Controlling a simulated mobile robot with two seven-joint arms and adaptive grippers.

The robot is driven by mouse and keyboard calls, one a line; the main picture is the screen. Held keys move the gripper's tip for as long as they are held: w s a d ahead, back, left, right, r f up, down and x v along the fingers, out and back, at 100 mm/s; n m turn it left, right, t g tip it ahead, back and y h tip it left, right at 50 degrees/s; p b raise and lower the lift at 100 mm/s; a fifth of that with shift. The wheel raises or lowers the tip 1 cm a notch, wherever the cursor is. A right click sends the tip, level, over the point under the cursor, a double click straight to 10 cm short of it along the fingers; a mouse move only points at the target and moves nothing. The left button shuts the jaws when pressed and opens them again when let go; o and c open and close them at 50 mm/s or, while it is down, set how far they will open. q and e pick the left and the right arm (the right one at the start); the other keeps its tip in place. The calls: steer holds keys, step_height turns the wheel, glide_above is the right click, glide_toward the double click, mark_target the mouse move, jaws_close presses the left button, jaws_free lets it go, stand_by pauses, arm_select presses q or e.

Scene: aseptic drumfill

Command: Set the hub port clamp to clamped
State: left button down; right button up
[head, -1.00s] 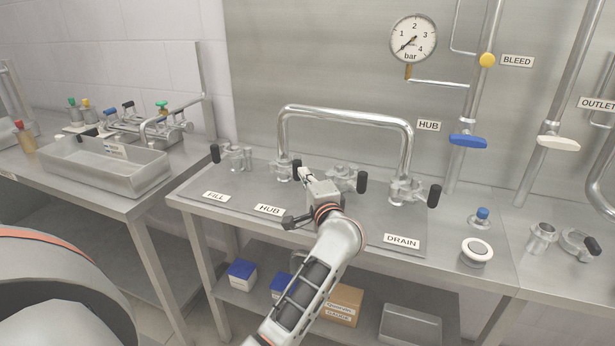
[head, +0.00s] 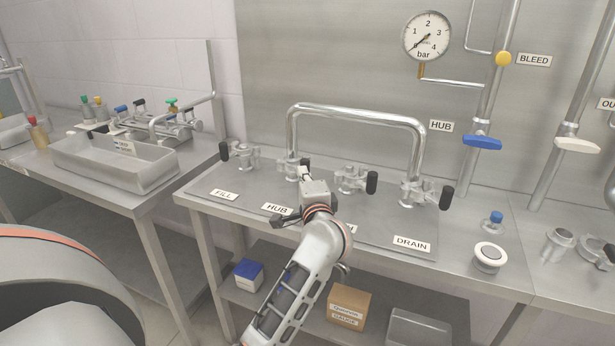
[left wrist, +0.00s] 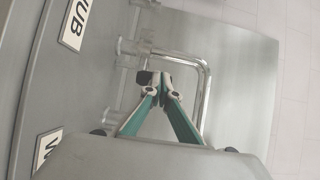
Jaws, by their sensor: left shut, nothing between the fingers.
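The hub port clamp (head: 290,170) is on the bench, at the foot of the left leg of the looped pipe (head: 356,109), behind the HUB label (head: 277,208). My left gripper (head: 305,173) is shut and empty, just right of this clamp and partly covering it. Its handle is mostly hidden, so I cannot tell its setting or whether the gripper touches it. In the left wrist view the teal-sided fingers (left wrist: 158,78) meet beside the pipe. The clear port (left wrist: 131,48) shows near them, along with the HUB label (left wrist: 74,24). My right gripper is not in view.
Similar black-handled clamps stand at the fill port (head: 240,154), the middle port (head: 352,179) and the drain port (head: 418,193). A pressure gauge (head: 426,36) and a blue valve handle (head: 482,142) are at the back. A steel tray (head: 115,172) sits on the left bench.

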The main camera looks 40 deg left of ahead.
arm_select(q)
steer(key=s+a+b, duration=0.2)
steer(key=a+b, duration=0.2)
steer(key=a, duration=0.5)
steer(key=shift+s, duration=0.3)
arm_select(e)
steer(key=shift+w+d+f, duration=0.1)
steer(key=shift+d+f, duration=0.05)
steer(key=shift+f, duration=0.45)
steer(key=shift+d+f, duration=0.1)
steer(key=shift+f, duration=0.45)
arm_select(q)
steer(key=shift+a, duration=0.1)
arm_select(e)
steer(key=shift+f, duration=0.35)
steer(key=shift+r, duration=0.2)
